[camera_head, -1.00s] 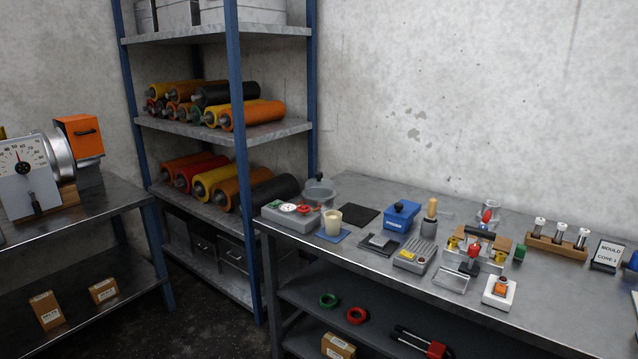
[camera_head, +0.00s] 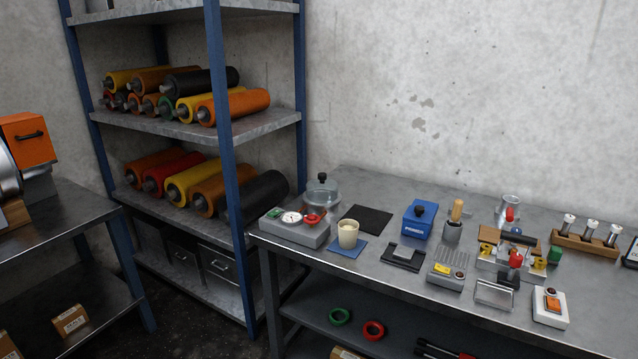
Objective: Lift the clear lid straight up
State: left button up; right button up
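A clear round lid (camera_head: 322,189) with a dark knob on top sits at the back left end of the metal workbench. It appears to rest on a low round clear vessel, and I cannot make out the seam between them. A grey control box (camera_head: 295,229) with a gauge and a red knob stands in front of it and hides part of its lower front. Neither of my grippers is in view.
The metal workbench (camera_head: 400,289) also holds a cream cup (camera_head: 348,233) on a blue mat, a black mat (camera_head: 366,219), a blue box (camera_head: 419,219) and several small tools. A blue-posted shelf (camera_head: 222,180) with rollers stands close left of the lid.

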aim_at(322, 190)
jog(key=i+j, duration=0.2)
jog(key=i+j+z, duration=0.15)
jog(key=j, duration=0.3)
jog(key=i+j, duration=0.3)
jog(key=i+j+z, duration=0.15)
jog(key=j, duration=0.25)
jog(key=i+j, duration=0.2)
jog(key=j, duration=0.15)
jog(key=z, duration=0.05)
